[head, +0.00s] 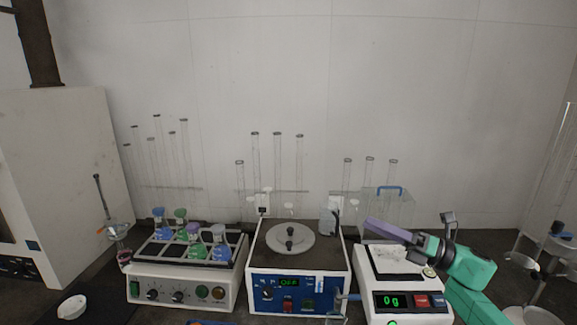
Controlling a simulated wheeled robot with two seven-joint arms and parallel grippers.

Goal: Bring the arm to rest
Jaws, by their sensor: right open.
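My right arm comes in from the lower right, with green links. Its dark gripper (412,239) hangs over the balance (408,302) at the right and is open. A purple bar-like piece (385,229) extends left from the gripper; I cannot tell whether it is a finger or a separate thing. My left gripper is not in view.
A clear box (387,208) with a blue handle stands behind the balance. Glass tubes line the wall.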

